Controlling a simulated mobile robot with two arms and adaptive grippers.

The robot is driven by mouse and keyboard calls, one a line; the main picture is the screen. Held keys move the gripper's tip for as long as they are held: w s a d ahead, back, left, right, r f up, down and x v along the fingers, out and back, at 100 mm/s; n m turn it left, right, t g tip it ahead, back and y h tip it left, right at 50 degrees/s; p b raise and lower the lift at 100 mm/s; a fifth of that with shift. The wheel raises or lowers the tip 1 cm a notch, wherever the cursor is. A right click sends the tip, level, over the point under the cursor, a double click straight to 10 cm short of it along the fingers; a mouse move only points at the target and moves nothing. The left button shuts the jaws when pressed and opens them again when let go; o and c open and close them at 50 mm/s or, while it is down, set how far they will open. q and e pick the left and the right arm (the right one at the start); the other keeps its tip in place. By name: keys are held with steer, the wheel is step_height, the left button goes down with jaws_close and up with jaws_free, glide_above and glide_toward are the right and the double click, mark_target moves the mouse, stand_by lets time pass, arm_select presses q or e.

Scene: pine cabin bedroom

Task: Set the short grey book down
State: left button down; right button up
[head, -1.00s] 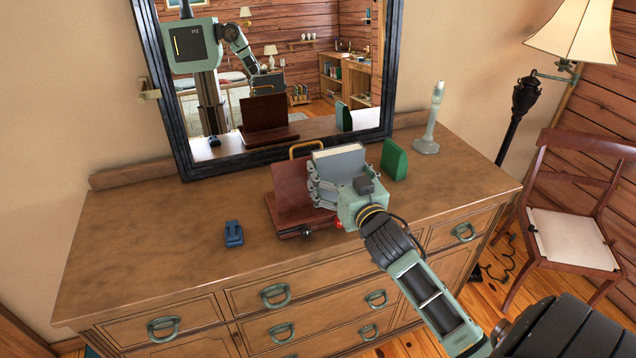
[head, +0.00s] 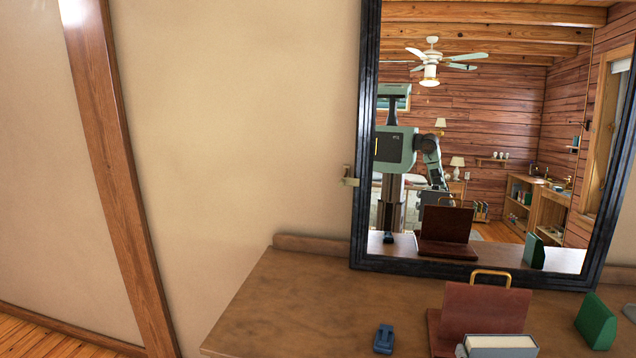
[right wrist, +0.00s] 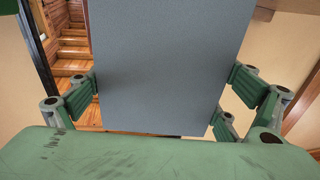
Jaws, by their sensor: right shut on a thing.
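The short grey book (head: 502,346) shows at the bottom edge of the head view, with its pale page edges facing up. It is in front of a dark red book stand (head: 484,309) with a brass handle, on the wooden dresser (head: 300,305). In the right wrist view the book's flat grey cover (right wrist: 165,60) fills the middle. My right gripper (right wrist: 160,95) is shut on the book, with green finger links on both sides. Whether the book's bottom touches the stand is hidden. My left gripper is not in view.
A green bookend (head: 596,322) stands right of the stand. A small blue object (head: 384,338) lies to its left. A black-framed mirror (head: 363,200) leans behind, reflecting the room. The dresser's left part is bare.

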steer(key=s+a+n+y, duration=0.15)
steer(key=s+a, duration=0.35)
steer(key=a, duration=0.8)
steer(key=s+f, duration=0.2)
steer(key=s, duration=0.5)
steer(key=shift+s+b, duration=0.4)
steer(key=shift+w+f, duration=0.1)
steer(key=shift+f, duration=0.05)
steer(key=shift+m+h, duration=0.65)
steer(key=shift+h, duration=0.3)
steer(key=w+d+r, duration=0.1)
steer(key=w+d, duration=0.3)
steer(key=d, duration=0.2)
steer(key=w+d+r+p, duration=0.1)
steer(key=w+d, duration=0.3)
steer(key=d, duration=0.2)
steer(key=w+d+r, duration=0.1)
steer(key=w+d, duration=0.3)
steer(key=d, duration=0.1)
steer(key=shift+w+d+p, duration=0.25)
steer(key=shift+d+p, duration=0.05)
steer(key=shift+d, duration=0.1)
steer(key=w+d+r+m+h, duration=0.1)
steer(key=w+d+r+h, duration=0.1)
steer(key=d+r, duration=0.4)
steer(key=w+d, duration=0.1)
steer(key=d, duration=0.2)
steer(key=shift+w+r+m+g, duration=0.15)
steer(key=shift+r+m+g, duration=0.15)
steer(key=shift+r+m, duration=0.1)
